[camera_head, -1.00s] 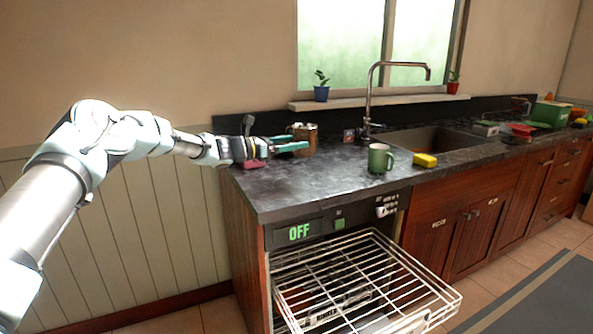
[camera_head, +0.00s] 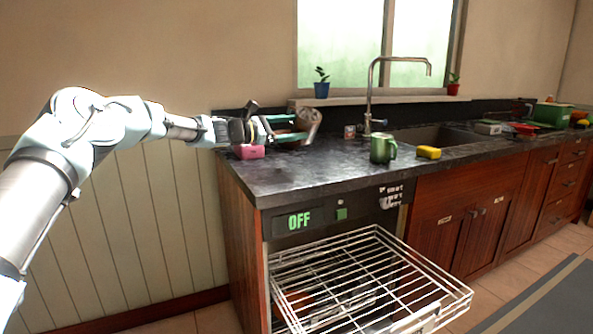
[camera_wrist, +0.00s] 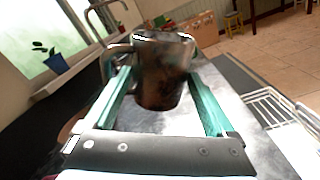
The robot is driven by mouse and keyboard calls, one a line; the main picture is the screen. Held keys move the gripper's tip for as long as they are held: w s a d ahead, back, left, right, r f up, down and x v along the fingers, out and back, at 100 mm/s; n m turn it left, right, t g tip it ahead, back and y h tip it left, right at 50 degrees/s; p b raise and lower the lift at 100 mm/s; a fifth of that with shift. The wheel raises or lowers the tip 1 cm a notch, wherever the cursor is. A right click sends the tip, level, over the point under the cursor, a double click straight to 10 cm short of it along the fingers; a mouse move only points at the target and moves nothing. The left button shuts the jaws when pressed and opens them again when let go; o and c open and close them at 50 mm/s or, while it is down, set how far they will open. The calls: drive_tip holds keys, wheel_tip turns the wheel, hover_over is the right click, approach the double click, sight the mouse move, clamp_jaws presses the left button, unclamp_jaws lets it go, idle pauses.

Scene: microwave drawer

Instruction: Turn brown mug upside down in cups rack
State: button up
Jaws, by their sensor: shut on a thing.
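The brown mug (camera_head: 309,124) is at the back left of the dark counter, between the fingers of my gripper (camera_head: 300,130). It tilts in the head view and appears lifted off the counter. In the wrist view the mug (camera_wrist: 164,75) sits between the two green fingers of my gripper (camera_wrist: 165,95), with its handle at the left finger. The cups rack appears to be the white wire rack (camera_head: 372,262), pulled out of the open dishwasher below the counter.
A green mug (camera_head: 382,148) and a yellow sponge (camera_head: 428,152) stand right of my gripper. A pink block (camera_head: 248,152) lies under my wrist. The tap (camera_head: 370,85) rises behind the counter. The counter's front middle (camera_head: 320,175) is clear.

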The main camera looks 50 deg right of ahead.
drive_tip(key=shift+r, duration=0.1)
drive_tip(key=shift+f+m+b, duration=0.3)
drive_tip(key=shift+m+b, duration=0.2)
drive_tip(key=shift+b, duration=0.7)
drive_tip(key=m+b, duration=0.2)
drive_tip(key=b, duration=0.1)
drive_tip(key=shift+f, duration=0.1)
drive_tip(key=m+b, duration=0.1)
drive_tip(key=b, duration=0.1)
drive_tip(key=shift+m+b, duration=0.3)
drive_tip(key=shift+m, duration=0.1)
drive_tip(key=shift+m+b, duration=0.3)
drive_tip(key=shift+m, duration=0.1)
drive_tip(key=shift+r, duration=0.45)
